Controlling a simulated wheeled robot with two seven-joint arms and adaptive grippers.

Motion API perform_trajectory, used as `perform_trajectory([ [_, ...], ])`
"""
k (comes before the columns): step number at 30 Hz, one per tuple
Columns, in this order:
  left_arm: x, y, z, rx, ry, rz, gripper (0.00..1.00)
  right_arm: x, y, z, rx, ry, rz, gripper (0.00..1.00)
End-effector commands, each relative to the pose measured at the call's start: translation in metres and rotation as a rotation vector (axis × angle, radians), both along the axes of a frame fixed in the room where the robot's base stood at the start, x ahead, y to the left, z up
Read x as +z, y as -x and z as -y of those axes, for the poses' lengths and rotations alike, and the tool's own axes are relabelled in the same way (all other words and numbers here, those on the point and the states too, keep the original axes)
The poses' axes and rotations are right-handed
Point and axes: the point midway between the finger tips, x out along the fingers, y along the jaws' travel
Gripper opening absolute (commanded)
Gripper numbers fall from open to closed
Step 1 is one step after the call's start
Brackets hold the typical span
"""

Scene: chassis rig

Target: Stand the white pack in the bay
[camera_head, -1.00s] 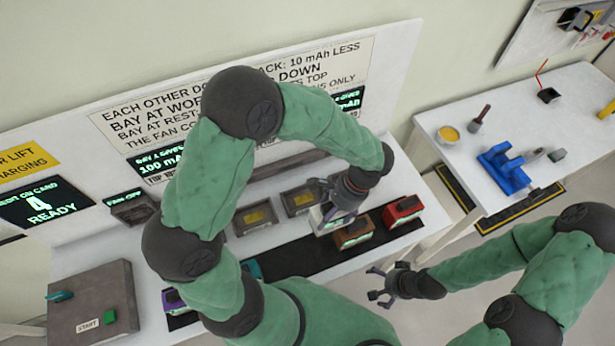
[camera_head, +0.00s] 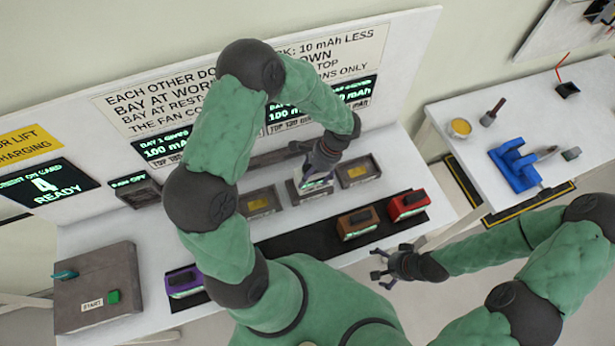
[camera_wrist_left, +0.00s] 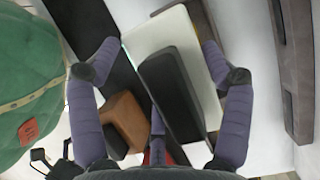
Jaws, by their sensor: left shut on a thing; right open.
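The white pack (camera_head: 318,187) with a dark top handle is in my left gripper (camera_head: 320,178), at the middle one of the bays along the back of the bench. In the left wrist view the fingers (camera_wrist_left: 160,75) close around the pack's black handle (camera_wrist_left: 172,92), with the white body (camera_wrist_left: 180,38) beyond it. The gripper hides much of the middle bay (camera_head: 296,198), so I cannot tell whether the pack is seated or just above it. My right gripper (camera_head: 388,270) is open and empty in front of the bench.
Bays with yellow plates flank it at left (camera_head: 262,202) and right (camera_head: 357,171). A brown pack (camera_head: 357,222), a red pack (camera_head: 406,205) and a purple pack (camera_head: 183,281) stand on the black strip. A grey START box (camera_head: 95,287) is at left. A side table (camera_head: 460,160) holds tools.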

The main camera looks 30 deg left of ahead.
Motion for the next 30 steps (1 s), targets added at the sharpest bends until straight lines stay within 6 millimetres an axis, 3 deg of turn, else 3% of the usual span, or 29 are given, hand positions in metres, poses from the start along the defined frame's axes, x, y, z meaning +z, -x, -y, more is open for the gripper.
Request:
perform_trajectory([
  [11, -0.023, -0.008, -0.018, 0.001, -0.001, 0.001, 0.23, 0.001, 0.0, 0.0, 0.0, 0.0, 0.0, 1.0],
  [18, -0.053, -0.009, -0.02, 0.001, -0.001, -0.001, 0.23, 0.003, 0.0, 0.0, 0.0, 0.0, 0.0, 1.0],
  [30, -0.059, -0.01, -0.02, 0.0, -0.001, 0.002, 0.23, 0.0, 0.0, 0.0, 0.0, 0.0, 0.0, 1.0],
])
